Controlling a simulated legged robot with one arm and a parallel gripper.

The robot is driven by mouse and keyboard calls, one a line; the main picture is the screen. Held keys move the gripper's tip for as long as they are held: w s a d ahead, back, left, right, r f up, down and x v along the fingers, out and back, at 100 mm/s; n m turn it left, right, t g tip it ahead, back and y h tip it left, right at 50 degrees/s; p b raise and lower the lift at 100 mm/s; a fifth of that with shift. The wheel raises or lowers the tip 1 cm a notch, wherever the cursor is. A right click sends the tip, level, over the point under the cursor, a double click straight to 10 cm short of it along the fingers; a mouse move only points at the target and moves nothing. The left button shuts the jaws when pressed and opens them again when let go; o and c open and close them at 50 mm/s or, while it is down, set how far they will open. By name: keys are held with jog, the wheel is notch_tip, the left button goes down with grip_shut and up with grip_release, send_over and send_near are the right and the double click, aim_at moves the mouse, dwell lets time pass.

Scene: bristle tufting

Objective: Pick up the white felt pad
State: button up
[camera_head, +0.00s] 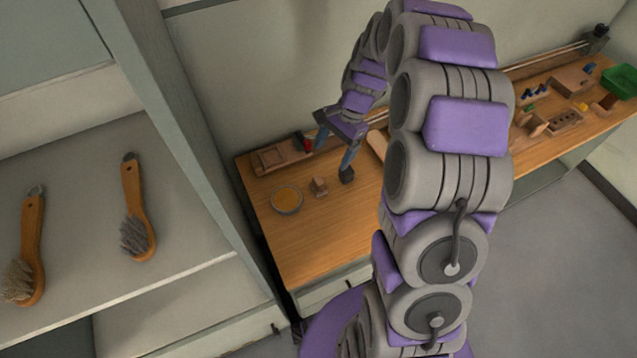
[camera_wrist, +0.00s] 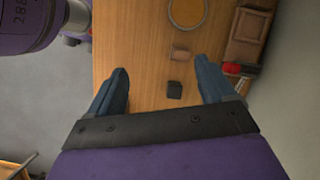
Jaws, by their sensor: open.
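I cannot make out a white felt pad in either view. My gripper (camera_head: 335,157) is open above the left part of the wooden workbench (camera_head: 310,240). In the wrist view, its two blue-grey fingers (camera_wrist: 162,72) stand wide apart with nothing held between them. A small dark block (camera_wrist: 174,90) lies on the bench below, in the gap between the fingers. In the head view the dark block (camera_head: 347,175) appears right by the tip of one finger; whether they touch I cannot tell.
A small wooden block (camera_head: 319,186) and a round dish with amber contents (camera_head: 287,200) are nearby. A wooden tray (camera_head: 270,158) and a red item (camera_head: 308,144) lie at the back. Tools and a green bin (camera_head: 620,80) fill the right end. Two brushes (camera_head: 137,215) are on the left shelf.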

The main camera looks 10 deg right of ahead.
aim_at(319, 180)
jog(key=w+d+f+m+p, duration=0.2)
jog(key=w+d+f+m, duration=0.2)
jog(key=w+f, duration=0.2)
jog(key=shift+y, duration=0.3)
jog(key=b+x, duration=0.3)
jog(key=x, duration=0.9)
jog(key=shift+w+f, duration=0.15)
jog(key=shift+f, duration=0.05)
jog(key=shift+w+a+b+x, duration=0.15)
jog(key=shift+b+x, duration=0.15)
jog(key=shift+x, duration=0.6)
jog(key=shift+w+a+b+x, duration=0.1)
jog(key=shift+a+b+x, duration=0.2)
jog(key=shift+x, duration=0.55)
jog(key=shift+w+a+b+x, duration=0.1)
jog(key=shift+b+x, duration=0.25)
jog(key=shift+x, duration=0.55)
jog(key=shift+s+r, duration=0.2)
jog(key=shift+t, duration=0.3)
jog(key=shift+d, duration=0.1)
jog(key=c, duration=1.1)
jog(key=shift+r, duration=0.1)
jog(key=shift+c, duration=0.2)
